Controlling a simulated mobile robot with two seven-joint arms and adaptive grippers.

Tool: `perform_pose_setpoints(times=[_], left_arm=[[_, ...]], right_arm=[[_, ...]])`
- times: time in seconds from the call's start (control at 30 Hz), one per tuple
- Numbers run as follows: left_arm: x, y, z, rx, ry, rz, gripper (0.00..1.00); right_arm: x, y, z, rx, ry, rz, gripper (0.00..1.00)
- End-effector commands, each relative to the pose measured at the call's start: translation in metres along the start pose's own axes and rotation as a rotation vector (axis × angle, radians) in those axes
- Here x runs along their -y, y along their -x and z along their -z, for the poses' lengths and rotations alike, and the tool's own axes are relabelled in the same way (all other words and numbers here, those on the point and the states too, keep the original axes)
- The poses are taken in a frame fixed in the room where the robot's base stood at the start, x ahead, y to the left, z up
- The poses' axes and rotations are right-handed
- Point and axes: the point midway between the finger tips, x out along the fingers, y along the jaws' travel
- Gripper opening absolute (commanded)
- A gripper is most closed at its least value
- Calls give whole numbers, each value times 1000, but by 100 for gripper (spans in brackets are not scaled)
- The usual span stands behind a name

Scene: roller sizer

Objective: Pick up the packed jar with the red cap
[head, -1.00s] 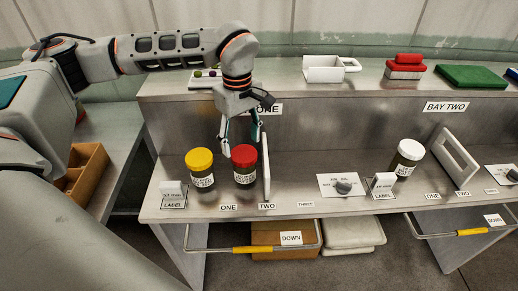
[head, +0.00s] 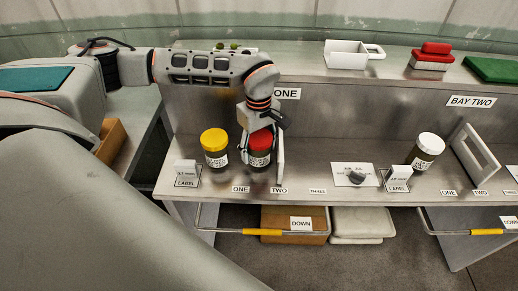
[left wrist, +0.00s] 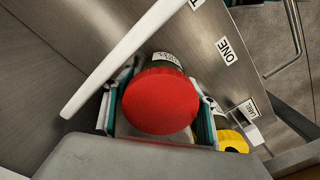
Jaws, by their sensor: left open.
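The jar with the red cap (head: 260,148) stands upright on the lower shelf of bay one, dark with a white label. In the left wrist view its red cap (left wrist: 160,101) fills the middle, between the two fingers. My left gripper (head: 262,155) is open and down around the jar, one finger on each side; whether the fingers touch it I cannot tell. It also shows in the left wrist view (left wrist: 158,115). A jar with a yellow cap (head: 215,146) stands close on the left. My right gripper is not in view.
A white upright panel (head: 281,160) stands close on the right of the red-capped jar. A white-capped jar (head: 426,151) stands farther right by a white frame (head: 473,152). A knob plate (head: 354,175) and label stand (head: 187,173) are on the shelf.

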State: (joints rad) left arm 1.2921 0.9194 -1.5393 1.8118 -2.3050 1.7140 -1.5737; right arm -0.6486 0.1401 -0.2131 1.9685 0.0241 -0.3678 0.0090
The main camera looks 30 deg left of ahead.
Motion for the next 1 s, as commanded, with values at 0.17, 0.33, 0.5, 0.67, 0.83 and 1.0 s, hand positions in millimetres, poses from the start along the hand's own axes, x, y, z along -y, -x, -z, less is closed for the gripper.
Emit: perform_pose_setpoints(times=[0.17,0.33,0.5,0.67,0.83,1.0], left_arm=[[0,-11,0,-1,1,-1,57],[0,-11,0,-1,1,-2,57],[0,-11,0,-1,0,-1,21],[-1,-10,0,-1,0,-3,18],[-1,-9,0,-1,0,-3,18],[-1,0,0,-1,0,-3,18]], right_arm=[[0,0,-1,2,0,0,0],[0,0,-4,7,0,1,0],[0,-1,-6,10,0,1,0],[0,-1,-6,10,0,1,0],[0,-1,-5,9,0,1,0],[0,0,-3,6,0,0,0]])
